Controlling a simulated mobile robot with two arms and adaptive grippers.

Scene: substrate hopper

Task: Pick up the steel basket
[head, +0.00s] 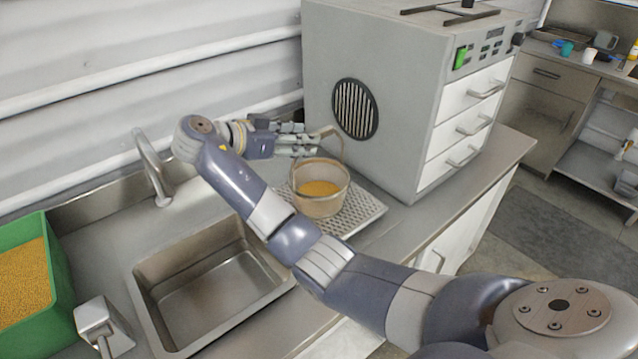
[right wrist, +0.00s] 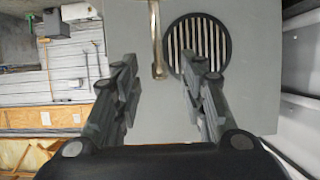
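The steel basket (head: 320,204) is a round, tan-looking vessel with an orange-yellow filling. It stands upright on a perforated tray (head: 366,213) in the head view, with its hoop handle (head: 342,146) raised. My right gripper (head: 312,140) is at handle height above the basket's left side, its fingers pointing right towards the handle. In the right wrist view the gripper (right wrist: 160,65) is open, and a strip of the handle (right wrist: 157,50) shows between the fingertips in the picture. I cannot tell whether it touches them. My left gripper is not in view.
A grey cabinet (head: 375,50) with a round vent and white drawers stands right behind the basket. A sink (head: 210,290) and a tap (head: 150,165) are to the left. A green bin (head: 58,275) with yellow grain is at the far left.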

